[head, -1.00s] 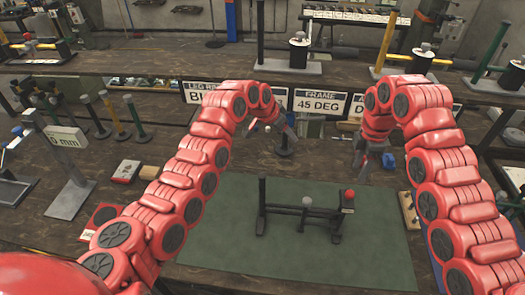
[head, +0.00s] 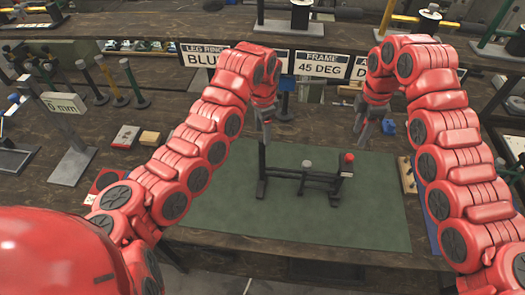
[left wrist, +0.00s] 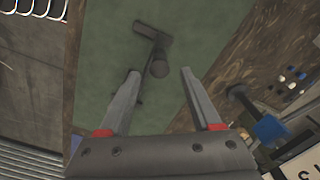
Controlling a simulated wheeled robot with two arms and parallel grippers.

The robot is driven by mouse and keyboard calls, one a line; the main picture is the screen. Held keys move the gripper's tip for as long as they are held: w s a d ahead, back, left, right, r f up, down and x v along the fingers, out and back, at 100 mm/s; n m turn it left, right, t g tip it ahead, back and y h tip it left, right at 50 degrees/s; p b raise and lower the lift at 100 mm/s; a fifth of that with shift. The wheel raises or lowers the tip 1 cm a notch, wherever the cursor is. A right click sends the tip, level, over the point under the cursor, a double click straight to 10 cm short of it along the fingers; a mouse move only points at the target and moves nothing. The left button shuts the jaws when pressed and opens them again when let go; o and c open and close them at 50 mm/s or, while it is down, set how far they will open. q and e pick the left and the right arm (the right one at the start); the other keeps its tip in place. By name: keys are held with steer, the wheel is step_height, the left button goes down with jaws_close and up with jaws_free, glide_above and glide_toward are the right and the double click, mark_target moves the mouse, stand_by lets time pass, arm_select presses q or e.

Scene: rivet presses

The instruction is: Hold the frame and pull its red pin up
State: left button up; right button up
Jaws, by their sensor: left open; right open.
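The black frame (head: 318,178) stands on the green mat, with a tall post at its left end, a crossbar with a grey knob (head: 307,163), and a shorter post at its right end. The red pin (head: 348,158) sits on top of that right post. My left gripper (head: 267,135) is open, just above the tall left post. In the left wrist view the post's dark top (left wrist: 159,68) shows between the two spread fingertips (left wrist: 160,73), with no clear contact. My right gripper (head: 361,130) is open and empty, above and slightly right of the red pin.
The green mat (head: 230,215) is clear around the frame. Signs reading "FRAME 45 DEG" (head: 318,66) and others stand behind on the shelf edge. A "0 mm" stand (head: 66,104), a red-marked box (head: 107,182) and small blocks (head: 126,136) are at left.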

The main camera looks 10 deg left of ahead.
mark_target(263, 153)
arm_select(q)
step_height(263, 153, down, 11)
steer(key=shift+r, duration=0.1)
stand_by(0.3)
jaws_close()
stand_by(1.3)
